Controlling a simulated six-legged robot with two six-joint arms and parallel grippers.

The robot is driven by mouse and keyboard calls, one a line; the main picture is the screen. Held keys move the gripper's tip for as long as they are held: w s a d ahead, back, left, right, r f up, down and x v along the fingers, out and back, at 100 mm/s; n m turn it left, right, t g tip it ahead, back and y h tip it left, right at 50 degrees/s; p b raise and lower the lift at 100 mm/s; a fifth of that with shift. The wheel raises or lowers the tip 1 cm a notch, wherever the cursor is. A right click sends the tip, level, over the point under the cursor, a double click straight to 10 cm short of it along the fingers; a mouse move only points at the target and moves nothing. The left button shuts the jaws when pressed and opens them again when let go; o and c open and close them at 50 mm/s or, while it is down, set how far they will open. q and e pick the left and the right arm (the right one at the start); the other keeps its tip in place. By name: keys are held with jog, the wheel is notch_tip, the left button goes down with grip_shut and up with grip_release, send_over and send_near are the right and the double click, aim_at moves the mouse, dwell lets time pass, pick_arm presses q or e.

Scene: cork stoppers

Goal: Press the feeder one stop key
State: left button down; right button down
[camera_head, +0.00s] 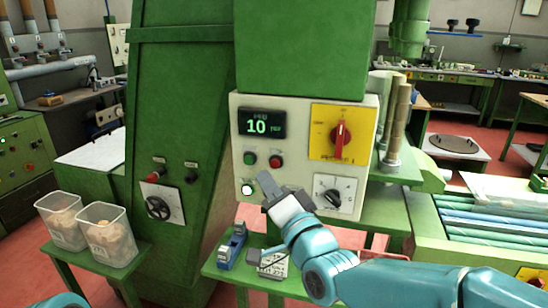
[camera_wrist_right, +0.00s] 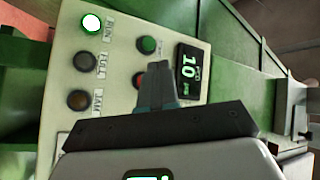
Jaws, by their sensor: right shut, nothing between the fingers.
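The control panel (camera_head: 300,110) on the green machine has a red key (camera_head: 275,161) beside a green key (camera_head: 250,158), below a display (camera_head: 262,124) reading 10. The small labels are too blurred to confirm which feeder they belong to. My right gripper (camera_head: 266,182) is shut and empty, in front of the panel, a little below the red key. In the right wrist view the red key (camera_wrist_right: 137,80) is partly hidden behind the shut fingers (camera_wrist_right: 155,75); the green key (camera_wrist_right: 149,45) is clear. I cannot tell contact from these views. My left gripper is out of view.
A lit round lamp (camera_head: 247,189) sits lower left on the panel; two dark lamps (camera_wrist_right: 85,61) show beside it in the wrist view. A red rotary switch (camera_head: 340,135) on a yellow plate and a black knob (camera_head: 332,196) are to the right. Tubs of corks (camera_head: 107,235) stand left.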

aim_at(275, 164)
jog(key=shift+w+d, duration=0.2)
jog(key=shift+w, duration=0.4)
jog(key=shift+w+d, duration=0.2)
jog(key=shift+w, duration=0.4)
jog(key=shift+w+b, duration=0.1)
jog(key=shift+b, duration=0.25)
dwell(0.9)
jog(key=shift+w+d, duration=0.15)
jog(key=shift+w, duration=0.15)
